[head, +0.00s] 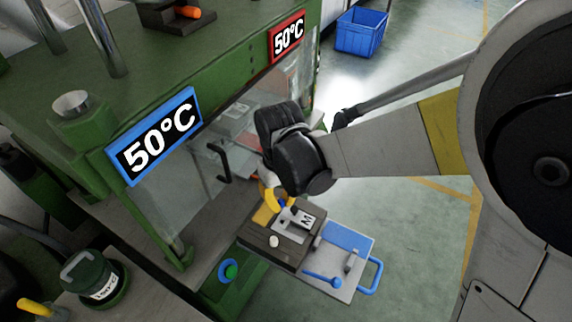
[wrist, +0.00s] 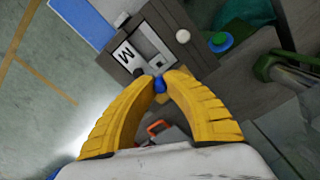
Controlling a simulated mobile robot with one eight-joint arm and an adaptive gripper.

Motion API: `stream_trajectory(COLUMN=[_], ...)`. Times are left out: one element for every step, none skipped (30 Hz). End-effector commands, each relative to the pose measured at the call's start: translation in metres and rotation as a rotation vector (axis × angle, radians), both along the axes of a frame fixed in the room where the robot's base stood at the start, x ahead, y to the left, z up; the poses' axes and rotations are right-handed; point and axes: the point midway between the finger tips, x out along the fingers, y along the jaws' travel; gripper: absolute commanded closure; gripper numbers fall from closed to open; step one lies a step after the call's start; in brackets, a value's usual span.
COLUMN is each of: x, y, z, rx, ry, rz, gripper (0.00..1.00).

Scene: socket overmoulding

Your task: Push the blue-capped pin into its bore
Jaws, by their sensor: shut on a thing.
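The blue-capped pin (wrist: 160,85) is pinched between the yellow fingertips of my gripper (wrist: 161,78) in the wrist view; mostly its blue cap shows. In the head view my gripper (head: 275,197) is over the back edge of a dark mould block (head: 258,233), partly hidden by my black wrist. The block holds a light plate marked M (head: 297,226), also seen in the wrist view (wrist: 143,48). The pin is close beside this plate. The pin's lower end and its bore are hidden, so I cannot tell whether the pin is in it.
A tray with a blue panel (head: 347,239) and blue handle joins the block's right side and carries a blue-handled piece (head: 322,279). A green press with a clear guard and 50°C signs (head: 159,134) stands left.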

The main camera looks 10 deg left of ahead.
Motion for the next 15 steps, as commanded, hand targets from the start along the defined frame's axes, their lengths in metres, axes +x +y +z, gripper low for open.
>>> stream_trajectory(x=[0.0,0.0,0.0,0.0,0.0,0.0,0.0,0.0,0.0,0.0,0.0,0.0,0.0,0.0,0.0], y=[0.0,0.0,0.0,0.0,0.0,0.0,0.0,0.0,0.0,0.0,0.0,0.0,0.0,0.0,0.0], z=[-0.006,-0.008,-0.011,-0.014,-0.016,-0.019,-0.022,-0.024,-0.027,-0.029,-0.032,-0.035,-0.037,-0.039,-0.042], rx=[0.0,0.0,0.0,0.0,0.0,0.0,0.0,0.0,0.0,0.0,0.0,0.0,0.0,0.0,0.0], ry=[0.0,0.0,0.0,0.0,0.0,0.0,0.0,0.0,0.0,0.0,0.0,0.0,0.0,0.0,0.0], rz=[0.0,0.0,0.0,0.0,0.0,0.0,0.0,0.0,0.0,0.0,0.0,0.0,0.0,0.0,0.0], gripper=[1.0,1.0,1.0,1.0,1.0,1.0,1.0,1.0,1.0,1.0,1.0,1.0,1.0,1.0,1.0])
